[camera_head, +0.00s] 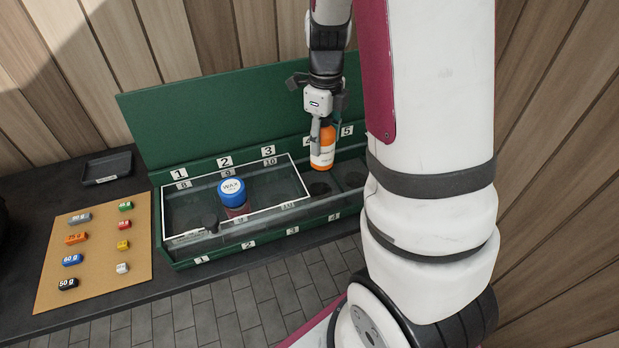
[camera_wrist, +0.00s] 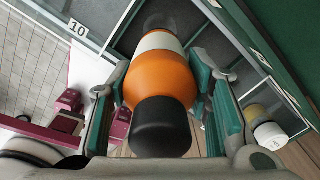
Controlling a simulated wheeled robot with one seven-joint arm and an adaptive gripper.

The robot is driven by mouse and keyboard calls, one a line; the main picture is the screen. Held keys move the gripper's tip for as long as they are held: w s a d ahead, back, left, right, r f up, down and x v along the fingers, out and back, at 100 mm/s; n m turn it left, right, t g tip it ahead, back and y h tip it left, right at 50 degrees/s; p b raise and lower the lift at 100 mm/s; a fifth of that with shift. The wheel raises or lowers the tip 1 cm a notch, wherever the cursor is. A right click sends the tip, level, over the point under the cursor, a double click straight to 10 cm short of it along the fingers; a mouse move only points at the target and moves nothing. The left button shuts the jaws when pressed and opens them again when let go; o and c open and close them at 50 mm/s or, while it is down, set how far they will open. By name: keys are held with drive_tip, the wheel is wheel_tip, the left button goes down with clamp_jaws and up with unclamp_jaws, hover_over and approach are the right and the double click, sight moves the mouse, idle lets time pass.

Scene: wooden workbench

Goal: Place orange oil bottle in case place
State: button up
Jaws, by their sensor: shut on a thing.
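The orange oil bottle (camera_head: 322,150) has a white label band and, in the wrist view, a black cap; its orange body (camera_wrist: 160,80) fills the middle there. My gripper (camera_head: 322,128) is shut on the bottle, with a finger on each side of it. The bottle is held over the right part of the green case (camera_head: 230,110), near the labels 4 and 5. I cannot tell whether the bottle's base touches the case.
A blue-lidded wax jar (camera_head: 232,190) stands in the case's compartment 2. A clear panel with a white frame (camera_head: 290,207) covers the left compartments. A cork board (camera_head: 98,262) with several small weights and a black tray (camera_head: 107,168) lie left of the case.

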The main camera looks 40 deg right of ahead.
wheel_tip(320, 180, down, 10)
drive_tip(key=shift+w+r, duration=0.1)
drive_tip(key=shift+w, duration=0.05)
idle(0.4)
drive_tip(key=shift+f+b, duration=0.2)
drive_tip(key=shift+b, duration=0.1)
drive_tip(key=o, duration=1.4)
drive_tip(key=shift+c, duration=0.2)
